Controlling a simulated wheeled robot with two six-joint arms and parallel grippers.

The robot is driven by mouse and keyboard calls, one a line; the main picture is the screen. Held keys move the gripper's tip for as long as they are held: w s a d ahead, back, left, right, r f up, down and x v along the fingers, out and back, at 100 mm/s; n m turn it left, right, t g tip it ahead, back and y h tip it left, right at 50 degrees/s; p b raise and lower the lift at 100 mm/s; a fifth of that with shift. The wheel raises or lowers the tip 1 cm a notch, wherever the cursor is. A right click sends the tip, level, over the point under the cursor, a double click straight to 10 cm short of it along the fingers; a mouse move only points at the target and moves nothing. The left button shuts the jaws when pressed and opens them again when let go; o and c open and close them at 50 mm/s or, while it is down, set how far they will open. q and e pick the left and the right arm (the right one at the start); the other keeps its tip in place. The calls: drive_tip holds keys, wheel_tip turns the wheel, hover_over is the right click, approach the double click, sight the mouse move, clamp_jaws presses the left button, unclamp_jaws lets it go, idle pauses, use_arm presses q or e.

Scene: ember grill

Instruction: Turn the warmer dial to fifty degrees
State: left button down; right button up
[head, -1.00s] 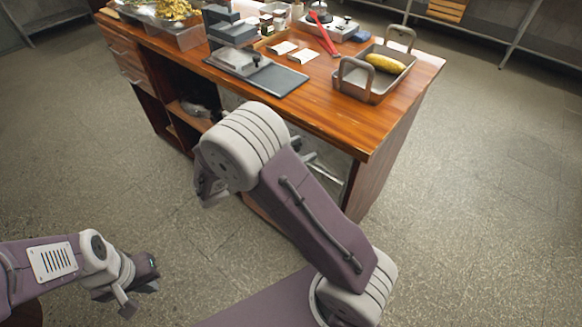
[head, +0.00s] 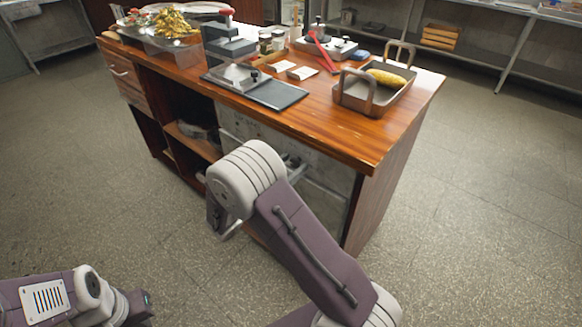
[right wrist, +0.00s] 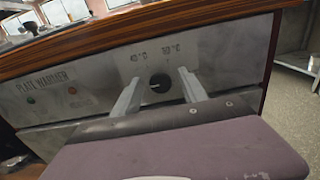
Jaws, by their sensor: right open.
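The warmer dial (right wrist: 160,84) is a round black knob on the grey metal plate warmer panel (right wrist: 95,85), with a small light mark towards its left. Two temperature labels (right wrist: 155,52) sit above it, too small to read surely. My right gripper (right wrist: 160,76) is open, with one finger on each side of the dial in the picture; I cannot tell whether they touch it. In the head view the warmer panel (head: 245,126) shows under the counter, and my right arm hides the dial. My left gripper (head: 138,306) is low at the left, away from the counter.
The wooden counter top (head: 350,125) overhangs the panel. On it are a metal pan (head: 350,100) with corn, a black press (head: 225,50) and a tray of food (head: 160,35). Open shelves (head: 190,140) lie left of the panel. The floor around is clear.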

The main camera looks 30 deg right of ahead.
clamp_jaws()
drive_tip(key=shift+m, duration=0.3)
drive_tip(key=m+b, duration=0.1)
drive_tip(key=m, duration=0.1)
drive_tip(key=m+b, duration=0.1)
drive_tip(key=m, duration=0.1)
drive_tip(key=shift+f+m+b, duration=0.2)
drive_tip(key=shift+m+b, duration=0.2)
drive_tip(key=m+b, duration=0.3)
drive_tip(key=m, duration=0.1)
drive_tip(key=shift+s+d+f, duration=0.1)
drive_tip(key=shift+f, duration=0.05)
drive_tip(key=m+b, duration=0.4)
drive_tip(key=b, duration=0.1)
drive_tip(key=m+b, duration=0.4)
drive_tip(key=b, duration=0.1)
drive_tip(key=m+b, duration=0.4)
drive_tip(key=b, duration=0.2)
drive_tip(key=shift+f+m, duration=0.25)
drive_tip(key=shift+m, duration=0.05)
drive_tip(key=shift+r+m+b, duration=0.25)
drive_tip(key=shift+m+b, duration=0.75)
drive_tip(key=shift+b, duration=0.3)
